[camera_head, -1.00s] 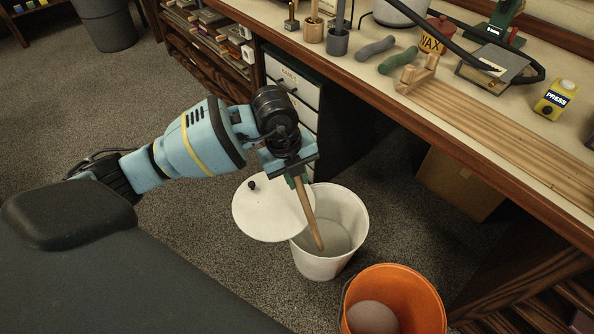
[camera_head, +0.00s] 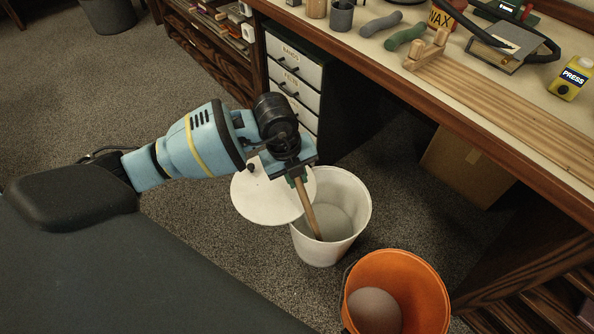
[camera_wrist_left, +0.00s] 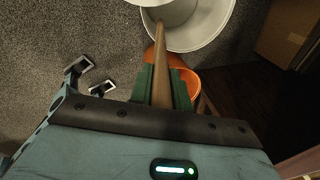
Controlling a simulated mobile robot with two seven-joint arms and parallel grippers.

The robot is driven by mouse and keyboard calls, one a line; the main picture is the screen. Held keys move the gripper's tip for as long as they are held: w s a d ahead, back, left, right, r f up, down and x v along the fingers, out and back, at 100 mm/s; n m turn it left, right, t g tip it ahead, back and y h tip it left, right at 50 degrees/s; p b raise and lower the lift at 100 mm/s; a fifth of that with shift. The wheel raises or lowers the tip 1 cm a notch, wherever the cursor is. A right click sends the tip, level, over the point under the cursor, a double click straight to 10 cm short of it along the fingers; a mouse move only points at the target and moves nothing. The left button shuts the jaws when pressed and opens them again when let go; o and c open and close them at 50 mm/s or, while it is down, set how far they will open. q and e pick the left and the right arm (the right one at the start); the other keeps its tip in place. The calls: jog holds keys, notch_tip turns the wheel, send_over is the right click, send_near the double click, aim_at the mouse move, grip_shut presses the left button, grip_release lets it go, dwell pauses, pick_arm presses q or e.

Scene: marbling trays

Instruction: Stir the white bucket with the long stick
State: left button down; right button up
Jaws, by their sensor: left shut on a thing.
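The white bucket (camera_head: 358,205) stands open on the floor with grey contents; it also shows at the top of the left wrist view (camera_wrist_left: 215,30). My left gripper (camera_head: 297,178) is shut on the long wooden stick (camera_head: 307,208), just above the bucket's rim. The stick slants down inside the bucket, its lower end at the grey contents; whether it dips in is hard to tell. In the left wrist view the stick (camera_wrist_left: 160,65) runs out from the green fingers. What looks like my right gripper (camera_wrist_left: 90,79) shows there, its fingers apart and empty.
A round white lid (camera_head: 265,198) with a black knob is beside the white bucket, overlapping its left side. An orange bucket (camera_head: 400,262) stands close at the lower right. The workbench (camera_head: 440,115) edge and white drawers (camera_head: 296,85) lie behind.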

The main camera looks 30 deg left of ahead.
aim_at(297, 185)
pick_arm(q)
jog(key=shift+f+b, duration=0.75)
jog(key=shift+f, duration=1)
notch_tip(297, 185, down, 8)
jog(key=b, duration=0.3)
jog(key=shift+b, duration=0.4)
jog(key=shift+r, duration=0.1)
jog(key=shift+w, duration=0.1)
